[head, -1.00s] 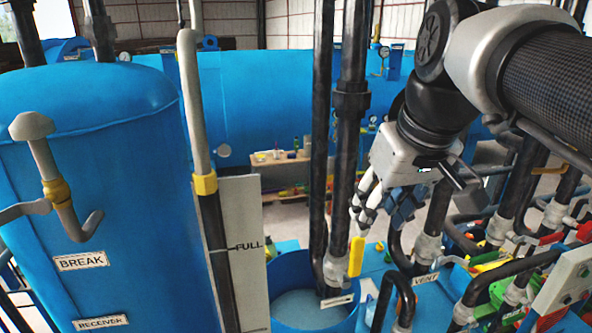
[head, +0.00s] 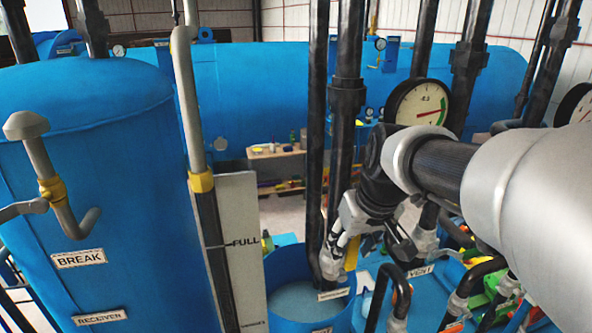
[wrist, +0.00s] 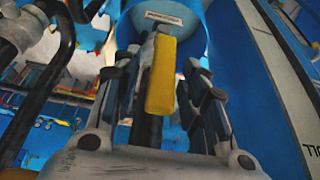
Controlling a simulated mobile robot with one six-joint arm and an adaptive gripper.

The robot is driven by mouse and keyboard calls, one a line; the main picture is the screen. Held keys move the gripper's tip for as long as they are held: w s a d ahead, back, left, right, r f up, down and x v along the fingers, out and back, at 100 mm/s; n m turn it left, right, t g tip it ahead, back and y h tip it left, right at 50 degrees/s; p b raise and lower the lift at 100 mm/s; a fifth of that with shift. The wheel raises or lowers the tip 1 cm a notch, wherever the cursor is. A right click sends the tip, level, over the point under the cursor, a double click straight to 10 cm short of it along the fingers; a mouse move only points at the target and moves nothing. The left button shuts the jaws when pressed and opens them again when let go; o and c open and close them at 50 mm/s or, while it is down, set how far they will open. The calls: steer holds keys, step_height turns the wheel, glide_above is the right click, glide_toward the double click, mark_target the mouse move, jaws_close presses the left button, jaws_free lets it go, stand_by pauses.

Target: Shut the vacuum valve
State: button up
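The yellow valve handle (head: 351,257) stands upright on the dark pipework beside the blue open tank, mostly hidden behind my gripper in the head view. In the wrist view the yellow handle (wrist: 161,78) lies between my fingers, with a finger on each side. My gripper (wrist: 162,66) is open around it; gaps show on both sides, clearest on the left. In the head view my gripper (head: 340,256) points down at the handle. A small white label (head: 334,294) sits by the pipe at the tank; its text is too small to read.
The blue tank (head: 273,275) stands below my gripper. Vertical black pipes (head: 346,130) rise close behind it. A bent black pipe (head: 401,288) and the VENT label (head: 420,271) are just to the right. A dial gauge (head: 417,106) is above my arm. The BREAK receiver (head: 90,180) fills the left.

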steer(key=shift+x, duration=0.9)
jaws_close()
